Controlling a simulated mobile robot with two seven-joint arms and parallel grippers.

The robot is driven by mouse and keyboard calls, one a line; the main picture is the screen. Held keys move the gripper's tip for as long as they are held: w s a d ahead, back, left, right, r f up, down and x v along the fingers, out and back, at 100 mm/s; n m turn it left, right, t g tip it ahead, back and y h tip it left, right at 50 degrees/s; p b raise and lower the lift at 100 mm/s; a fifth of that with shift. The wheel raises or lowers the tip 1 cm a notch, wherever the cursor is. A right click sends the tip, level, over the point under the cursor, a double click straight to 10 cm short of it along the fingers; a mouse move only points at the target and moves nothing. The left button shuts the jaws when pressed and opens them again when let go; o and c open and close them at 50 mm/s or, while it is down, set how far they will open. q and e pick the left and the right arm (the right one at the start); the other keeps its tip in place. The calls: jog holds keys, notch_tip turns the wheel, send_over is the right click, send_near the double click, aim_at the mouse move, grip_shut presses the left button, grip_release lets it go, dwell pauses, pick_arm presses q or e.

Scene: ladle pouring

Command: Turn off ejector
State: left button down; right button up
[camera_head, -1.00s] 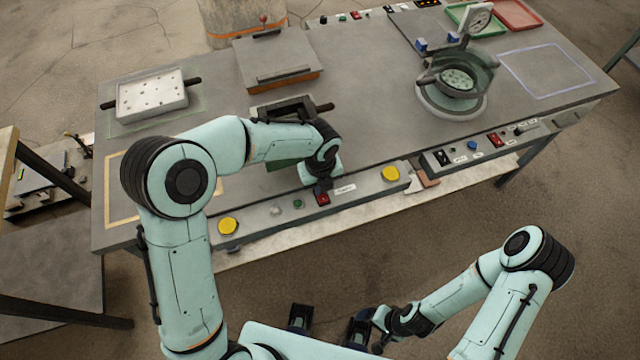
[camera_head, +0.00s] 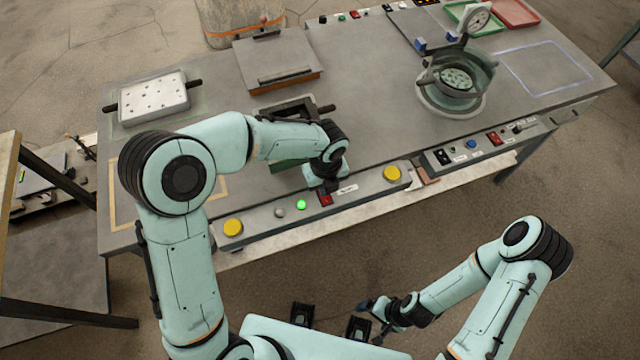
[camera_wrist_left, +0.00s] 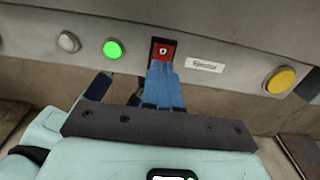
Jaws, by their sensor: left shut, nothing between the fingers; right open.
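The red ejector switch (camera_head: 325,199) sits on the front panel of the table, left of its white label. It also shows in the left wrist view (camera_wrist_left: 163,49), beside the "Ejector" label (camera_wrist_left: 205,66). A green lamp (camera_head: 301,205) left of the switch is lit, and it glows in the left wrist view (camera_wrist_left: 113,49). My left gripper (camera_wrist_left: 162,66) is shut and empty, its blue fingertips at the lower edge of the switch; I cannot tell if they touch it. My right gripper (camera_head: 368,318) is open and empty, low in front of the table.
Yellow buttons (camera_head: 233,228) and (camera_head: 392,174) flank the panel. A grey lamp (camera_wrist_left: 68,41) is left of the green one. A second control panel (camera_head: 480,145) lies to the right. A round pot (camera_head: 457,80) and a white perforated box (camera_head: 153,97) stand on the table.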

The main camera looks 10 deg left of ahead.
pick_arm(q)
notch_tip(320, 180, up, 12)
jog(key=p, duration=0.1)
jog(key=shift+w+a+f, duration=0.15)
jog(key=shift+w+f, duration=0.05)
pick_arm(e)
jog(key=w+r, duration=0.2)
jog(key=shift+a+r, duration=0.35)
jog(key=shift+a, duration=0.05)
jog(key=shift+s, duration=0.1)
pick_arm(q)
jog(key=shift+s, duration=0.1)
